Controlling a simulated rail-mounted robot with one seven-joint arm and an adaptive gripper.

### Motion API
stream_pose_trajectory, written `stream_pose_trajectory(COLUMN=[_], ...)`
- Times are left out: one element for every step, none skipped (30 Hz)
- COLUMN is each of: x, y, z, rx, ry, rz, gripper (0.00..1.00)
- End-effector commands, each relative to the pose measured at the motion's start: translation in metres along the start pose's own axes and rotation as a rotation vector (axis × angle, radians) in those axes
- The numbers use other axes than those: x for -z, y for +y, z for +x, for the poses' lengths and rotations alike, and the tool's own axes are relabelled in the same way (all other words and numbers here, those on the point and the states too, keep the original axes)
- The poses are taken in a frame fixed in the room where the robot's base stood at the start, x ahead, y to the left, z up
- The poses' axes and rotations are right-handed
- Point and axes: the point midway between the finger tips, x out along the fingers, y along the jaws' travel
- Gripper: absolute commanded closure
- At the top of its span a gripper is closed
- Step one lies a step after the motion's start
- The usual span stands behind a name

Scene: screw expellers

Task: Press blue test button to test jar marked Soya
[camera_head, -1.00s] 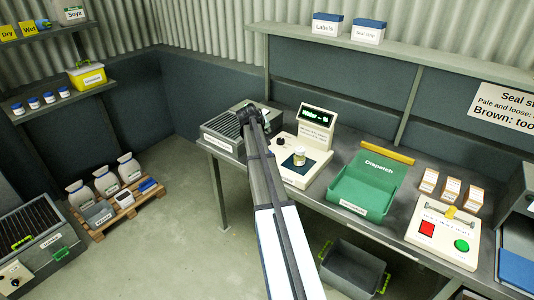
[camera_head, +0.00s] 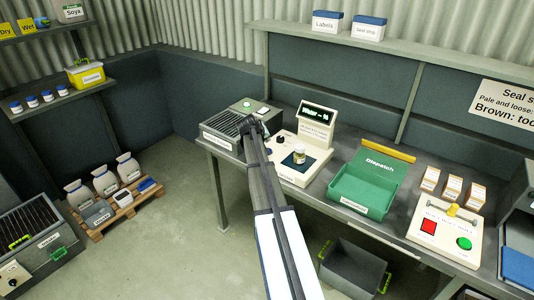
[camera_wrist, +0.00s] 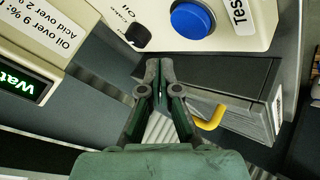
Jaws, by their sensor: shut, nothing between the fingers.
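The cream tester (camera_head: 312,172) stands on the bench, with a small jar (camera_head: 299,155) on its dark pad. The jar's marking is too small to read. In the wrist view the tester's round blue test button (camera_wrist: 191,20) shows at the top, beside a "Test" label (camera_wrist: 240,12) and a black knob (camera_wrist: 138,36). In the head view my gripper (camera_head: 250,127) is left of the tester.
A green Dispatch tray (camera_head: 368,185) stands to the right, then a panel with red and green buttons (camera_head: 445,230).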

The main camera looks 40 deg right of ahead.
Motion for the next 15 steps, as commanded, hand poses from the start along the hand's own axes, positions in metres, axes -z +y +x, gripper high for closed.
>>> stream_pose_trajectory(x=[-0.005, -0.007, -0.009, -0.01, -0.011, -0.013, -0.014, -0.014, -0.015, -0.015, -0.015, -0.015, -0.015, -0.015, -0.015], y=[-0.005, -0.007, -0.009, -0.01, -0.011, -0.013, -0.013, -0.014, -0.015, -0.015, -0.015, -0.015, -0.015, -0.015, -0.015], z=[0.007, 0.01, 0.012, 0.014, 0.016, 0.018, 0.019, 0.019, 0.02, 0.021, 0.021, 0.021, 0.021, 0.021, 0.021], rx=[0.0, 0.0, 0.0, 0.0, 0.0, 0.0, 0.0, 0.0, 0.0, 0.0, 0.0, 0.0, 0.0, 0.0, 0.0], ry=[-0.001, 0.0, 0.0, 0.0, 0.0, 0.0, 0.0, 0.0, 0.0, 0.0, 0.0, 0.0, 0.0, 0.0, 0.0], rz=[0.0, 0.0, 0.0, 0.0, 0.0, 0.0, 0.0, 0.0, 0.0, 0.0, 0.001, 0.0, 0.001, 0.0, 0.001], gripper=[1.0, 1.0, 1.0, 1.0, 1.0, 1.0, 1.0, 1.0, 1.0, 1.0, 1.0, 1.0, 1.0, 1.0, 1.0])
